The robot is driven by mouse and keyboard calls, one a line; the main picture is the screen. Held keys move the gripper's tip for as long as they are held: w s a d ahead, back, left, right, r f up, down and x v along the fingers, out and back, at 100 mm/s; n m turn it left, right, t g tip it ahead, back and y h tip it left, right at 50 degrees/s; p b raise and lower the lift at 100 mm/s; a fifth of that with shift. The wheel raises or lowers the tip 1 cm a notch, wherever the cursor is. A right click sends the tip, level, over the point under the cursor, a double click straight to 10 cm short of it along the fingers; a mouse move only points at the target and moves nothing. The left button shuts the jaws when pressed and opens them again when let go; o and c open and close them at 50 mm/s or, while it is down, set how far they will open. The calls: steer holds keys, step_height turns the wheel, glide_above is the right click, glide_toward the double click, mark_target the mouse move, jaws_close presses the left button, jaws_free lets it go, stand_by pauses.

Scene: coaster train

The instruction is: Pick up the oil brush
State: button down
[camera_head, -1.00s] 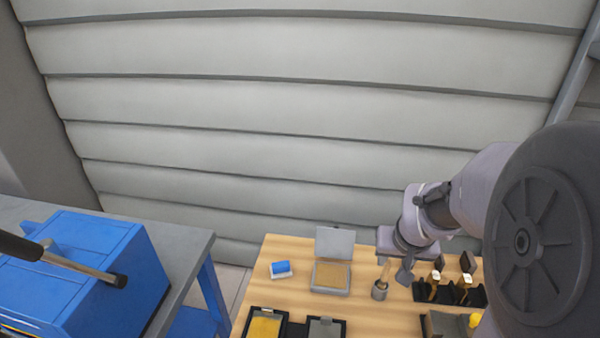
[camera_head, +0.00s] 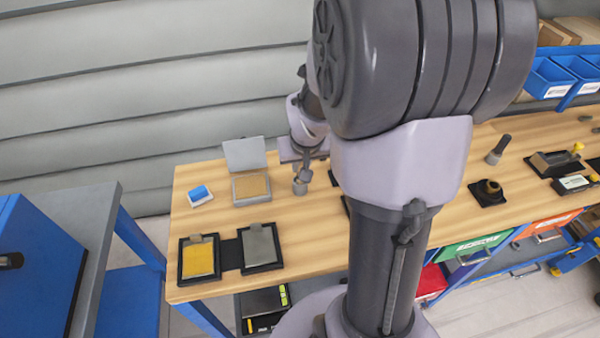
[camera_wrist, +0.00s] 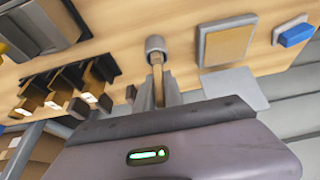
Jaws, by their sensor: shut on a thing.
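The oil brush shows in the wrist view as a light wooden handle (camera_wrist: 157,72) standing in a grey round cup (camera_wrist: 155,46). My gripper (camera_wrist: 159,88) is shut on the handle from above, with a finger on each side. The brush's lower end is hidden in the cup. In the head view the cup (camera_head: 300,187) stands on the wooden bench top, directly below my gripper (camera_head: 304,170). The handle is too small there to make out clearly.
A grey case with a tan pad (camera_head: 251,187) and raised lid stands left of the cup. A blue and white block (camera_head: 200,195) lies further left. Black-framed trays (camera_head: 199,260) are in front. Black holders (camera_wrist: 95,85) stand near the gripper. My arm hides the bench middle.

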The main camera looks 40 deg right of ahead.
step_height(320, 180, up, 10)
steer(key=p, duration=0.4)
stand_by(2.0)
